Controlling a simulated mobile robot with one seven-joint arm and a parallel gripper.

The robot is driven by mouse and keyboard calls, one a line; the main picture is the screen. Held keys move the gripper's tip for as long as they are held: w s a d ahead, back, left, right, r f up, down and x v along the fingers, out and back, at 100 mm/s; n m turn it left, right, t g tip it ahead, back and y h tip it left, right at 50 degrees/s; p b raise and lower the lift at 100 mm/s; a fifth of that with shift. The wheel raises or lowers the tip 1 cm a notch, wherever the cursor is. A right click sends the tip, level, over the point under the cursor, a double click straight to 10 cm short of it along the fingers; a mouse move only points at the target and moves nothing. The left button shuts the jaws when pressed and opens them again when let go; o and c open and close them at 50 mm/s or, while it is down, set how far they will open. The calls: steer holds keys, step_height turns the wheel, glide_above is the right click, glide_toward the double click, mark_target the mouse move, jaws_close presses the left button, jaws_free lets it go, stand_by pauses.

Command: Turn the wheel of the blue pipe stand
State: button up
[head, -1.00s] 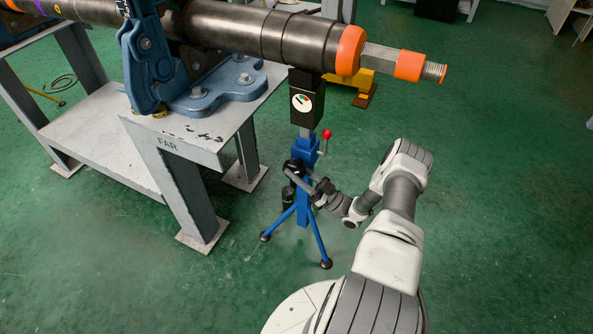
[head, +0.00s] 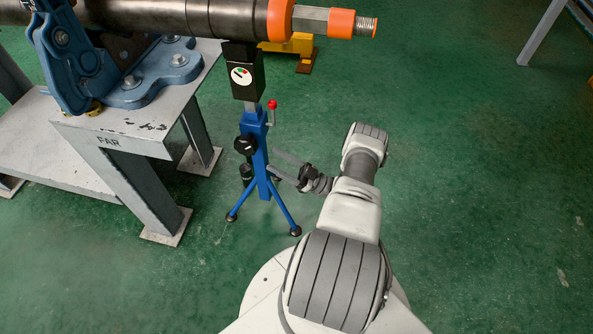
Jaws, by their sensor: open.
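The blue pipe stand (head: 255,125) stands upright on the floor on splayed legs, under the dark pipe. Its wheel looks to be the round black knob (head: 246,145) on the blue column. A small lever with a red ball top (head: 272,105) is higher on its right side. My gripper (head: 272,161) reaches in from the right with its two grey fingers apart. The fingertips are at the column's right edge in the picture, to the right of and slightly below the black knob. Nothing shows between them. Whether they touch the stand I cannot tell.
A black block with a gauge-like dial (head: 241,77) tops the stand. The dark pipe (head: 225,18) with orange collars runs above. A grey bench marked FAR (head: 125,135) with a blue vise (head: 150,70) is at left. The green floor (head: 480,180) is clear at right.

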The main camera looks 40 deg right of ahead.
steer(key=v, duration=0.7)
stand_by(1.3)
